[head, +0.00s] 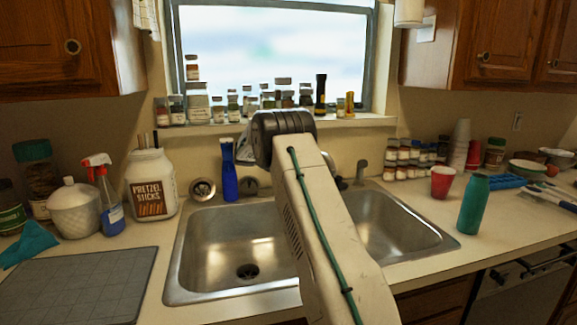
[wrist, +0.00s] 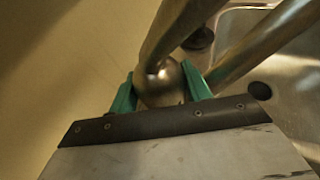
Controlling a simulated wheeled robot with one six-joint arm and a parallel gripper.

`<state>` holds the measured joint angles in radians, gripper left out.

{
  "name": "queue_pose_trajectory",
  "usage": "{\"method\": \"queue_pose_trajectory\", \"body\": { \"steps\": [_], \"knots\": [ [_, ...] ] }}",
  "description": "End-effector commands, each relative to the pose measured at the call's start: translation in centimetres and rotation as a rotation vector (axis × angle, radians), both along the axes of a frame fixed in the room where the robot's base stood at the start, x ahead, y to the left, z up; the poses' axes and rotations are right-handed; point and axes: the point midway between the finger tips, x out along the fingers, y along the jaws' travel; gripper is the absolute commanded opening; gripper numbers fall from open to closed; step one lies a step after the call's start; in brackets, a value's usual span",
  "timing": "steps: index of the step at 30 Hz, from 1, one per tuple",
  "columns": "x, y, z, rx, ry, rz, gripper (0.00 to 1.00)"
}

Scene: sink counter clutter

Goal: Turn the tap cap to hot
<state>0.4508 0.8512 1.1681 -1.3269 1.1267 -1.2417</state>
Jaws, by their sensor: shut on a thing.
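The tap cap (wrist: 162,88) is a rounded metal knob in the wrist view, with metal tap pipes (wrist: 238,60) rising beyond it. My gripper (wrist: 160,92) has green fingers, one on each side of the cap, and is shut on it. In the head view my own arm crosses the middle of the sink and hides the gripper, the cap and most of the tap. Any hot or cold marking on the cap cannot be seen.
A double steel sink (head: 225,240) lies below my arm. A blue bottle (head: 229,170) stands behind the left basin. Small jars (head: 200,105) line the window sill. A red cup (head: 442,182) and a teal bottle (head: 472,206) stand to the right.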

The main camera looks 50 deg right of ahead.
Motion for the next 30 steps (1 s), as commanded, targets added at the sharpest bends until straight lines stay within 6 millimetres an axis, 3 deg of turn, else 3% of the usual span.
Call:
{"method": "queue_pose_trajectory", "body": {
  "steps": [9,22,23,24,30],
  "knots": [
    [-0.09,0.02,-0.19,0.002,0.003,-0.104,0.25],
    [-0.16,-0.02,-0.25,0.003,0.004,-0.115,0.25],
    [-0.16,-0.02,-0.24,0.003,0.004,-0.115,0.54],
    [-0.14,-0.03,-0.23,0.003,0.004,-0.114,0.57],
    [-0.12,-0.07,-0.12,0.001,0.003,-0.114,0.57]
  ]
}}
